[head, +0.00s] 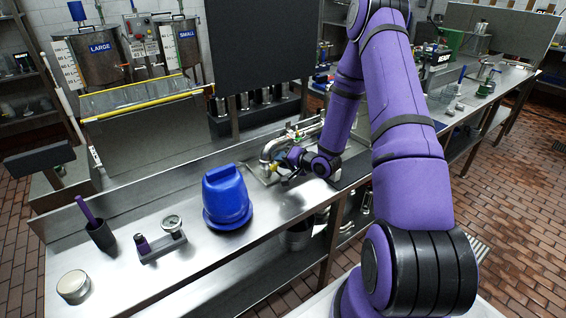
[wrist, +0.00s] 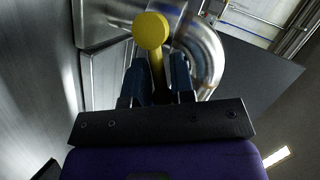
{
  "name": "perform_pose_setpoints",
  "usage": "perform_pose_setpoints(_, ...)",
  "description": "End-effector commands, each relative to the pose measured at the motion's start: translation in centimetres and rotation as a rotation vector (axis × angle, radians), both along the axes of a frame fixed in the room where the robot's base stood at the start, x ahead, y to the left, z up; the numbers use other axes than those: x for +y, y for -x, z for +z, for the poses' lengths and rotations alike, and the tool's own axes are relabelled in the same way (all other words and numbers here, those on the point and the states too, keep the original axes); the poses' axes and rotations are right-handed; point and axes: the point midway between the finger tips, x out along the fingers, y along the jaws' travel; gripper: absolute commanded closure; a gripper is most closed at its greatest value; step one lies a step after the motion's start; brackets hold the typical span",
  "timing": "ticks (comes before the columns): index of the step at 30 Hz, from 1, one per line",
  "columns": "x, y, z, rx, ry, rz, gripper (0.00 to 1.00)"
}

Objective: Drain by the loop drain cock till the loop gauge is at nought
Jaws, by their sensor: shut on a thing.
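My gripper (head: 283,166) is at the steel pipe loop (head: 268,150) on the bench, right of the blue bucket. In the wrist view my gripper (wrist: 159,78) has its two dark fingers on either side of a yellow handle (wrist: 151,32) with a round end, and is shut on it. I take this handle for the drain cock. The curved steel pipe (wrist: 208,52) lies behind it. In the head view only a small yellow part (head: 276,171) shows at the gripper. No loop gauge reading can be made out; my arm hides part of the loop.
A dark panel (head: 250,52) rises behind the bench.

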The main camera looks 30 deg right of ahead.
Motion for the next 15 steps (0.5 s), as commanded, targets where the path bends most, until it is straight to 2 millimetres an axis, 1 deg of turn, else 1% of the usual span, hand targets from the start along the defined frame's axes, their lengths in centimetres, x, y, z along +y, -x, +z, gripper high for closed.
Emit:
perform_pose_setpoints(3,0.08,0.01,0.14,-0.001,0.025,0.001,1.0)
perform_pose_setpoints(11,0.06,0.01,0.13,-0.002,0.027,0.002,1.0)
perform_pose_setpoints(12,0.06,0.01,0.13,-0.001,0.026,0.001,0.7)
perform_pose_setpoints(13,0.05,0.01,0.14,-0.001,0.026,0.001,0.63)
perform_pose_setpoints(15,0.06,-0.01,0.14,-0.001,0.026,0.001,0.63)
